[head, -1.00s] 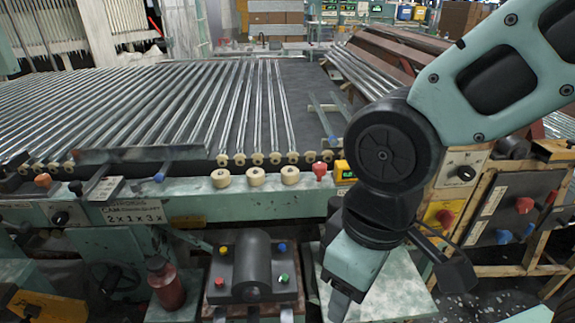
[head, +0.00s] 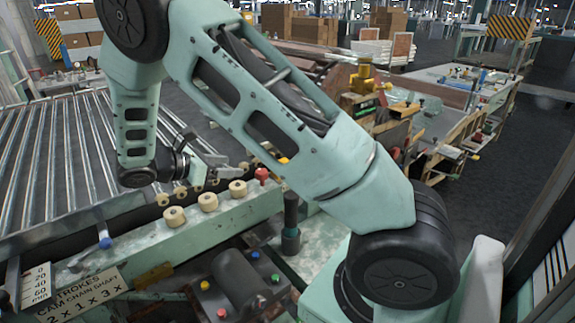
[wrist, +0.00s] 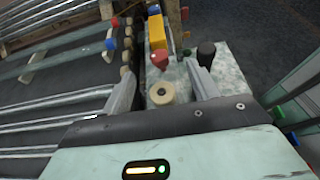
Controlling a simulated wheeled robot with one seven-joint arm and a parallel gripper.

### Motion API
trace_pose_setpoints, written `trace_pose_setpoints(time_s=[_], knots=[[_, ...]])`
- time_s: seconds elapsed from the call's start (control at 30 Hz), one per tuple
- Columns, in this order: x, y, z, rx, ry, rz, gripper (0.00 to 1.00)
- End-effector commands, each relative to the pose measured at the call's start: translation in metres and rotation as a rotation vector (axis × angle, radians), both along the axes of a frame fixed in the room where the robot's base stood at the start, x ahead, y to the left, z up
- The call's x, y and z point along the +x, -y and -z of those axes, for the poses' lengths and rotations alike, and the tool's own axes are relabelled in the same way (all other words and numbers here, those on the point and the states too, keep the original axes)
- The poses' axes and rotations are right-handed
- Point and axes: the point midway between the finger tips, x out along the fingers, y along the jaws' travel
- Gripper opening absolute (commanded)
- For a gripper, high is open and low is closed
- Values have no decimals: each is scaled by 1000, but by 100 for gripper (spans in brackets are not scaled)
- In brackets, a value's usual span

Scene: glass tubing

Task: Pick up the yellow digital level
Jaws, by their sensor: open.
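The yellow digital level (wrist: 157,32) lies on the machine ledge in the wrist view, beyond the tips of my gripper (wrist: 162,72). In the head view only a small yellow part of the level (head: 283,160) shows beside my arm link, which hides the rest. My gripper (head: 205,168) hangs over the edge of the tube bed, left of the level. Its two fingers are apart with nothing held between them. A cream roller (wrist: 161,92) and a red knob (wrist: 160,59) show in the gap, below the fingers.
Cream rollers (head: 208,202) and the red knob (head: 262,174) stand along the ledge near the level. A dark upright cylinder (wrist: 206,54) stands to its right. Glass tubes (head: 60,160) cover the bed at left. A black-domed unit with coloured buttons (head: 240,280) is in front.

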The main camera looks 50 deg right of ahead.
Motion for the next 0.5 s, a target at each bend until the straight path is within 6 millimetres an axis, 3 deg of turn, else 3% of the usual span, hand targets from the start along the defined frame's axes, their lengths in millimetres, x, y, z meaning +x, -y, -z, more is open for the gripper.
trace_pose_setpoints(time_s=[0.5], knots=[[-22,90,37,2,-2,3,60]])
